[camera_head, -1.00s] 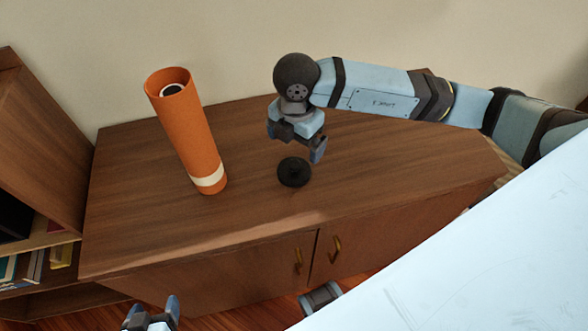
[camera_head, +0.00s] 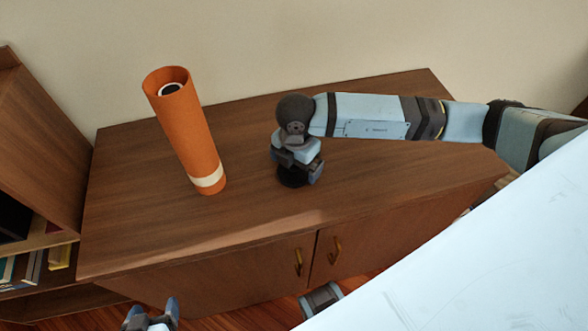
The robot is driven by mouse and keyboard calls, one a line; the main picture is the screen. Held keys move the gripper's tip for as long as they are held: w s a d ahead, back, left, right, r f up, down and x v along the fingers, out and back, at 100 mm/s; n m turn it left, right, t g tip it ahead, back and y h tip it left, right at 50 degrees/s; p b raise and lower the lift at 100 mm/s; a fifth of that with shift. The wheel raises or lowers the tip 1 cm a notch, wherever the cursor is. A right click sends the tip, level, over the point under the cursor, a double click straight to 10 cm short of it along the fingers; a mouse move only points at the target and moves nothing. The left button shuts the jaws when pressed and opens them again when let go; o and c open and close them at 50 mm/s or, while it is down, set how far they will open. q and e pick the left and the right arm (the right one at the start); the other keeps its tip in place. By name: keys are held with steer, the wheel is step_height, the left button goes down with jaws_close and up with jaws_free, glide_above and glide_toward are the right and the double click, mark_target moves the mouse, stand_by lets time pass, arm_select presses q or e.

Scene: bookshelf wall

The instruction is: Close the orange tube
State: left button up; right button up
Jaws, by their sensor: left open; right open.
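The orange tube (camera_head: 187,130) stands upright on the left part of the wooden cabinet top, with a cream band near its base. Its top end is open, and a white rolled thing with a dark middle shows inside. A round black cap (camera_head: 291,179) lies on the cabinet top to the right of the tube. My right gripper (camera_head: 297,176) is open and lowered over the cap, with its fingers around it; the gripper hides much of the cap, and I cannot tell whether they touch. My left gripper (camera_head: 152,312) is open and empty at the bottom edge, in front of the cabinet.
The wooden cabinet (camera_head: 390,185) has clear top space right of the cap and between tube and cap. Its doors have brass handles (camera_head: 298,262). A bookshelf (camera_head: 40,150) with several books stands at the left. A wall is behind.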

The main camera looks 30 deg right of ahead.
steer(key=shift+f, duration=0.4)
steer(key=c, duration=0.7)
steer(key=shift+c, duration=0.2)
step_height(320, 180, up, 20)
steer(key=p, duration=0.1)
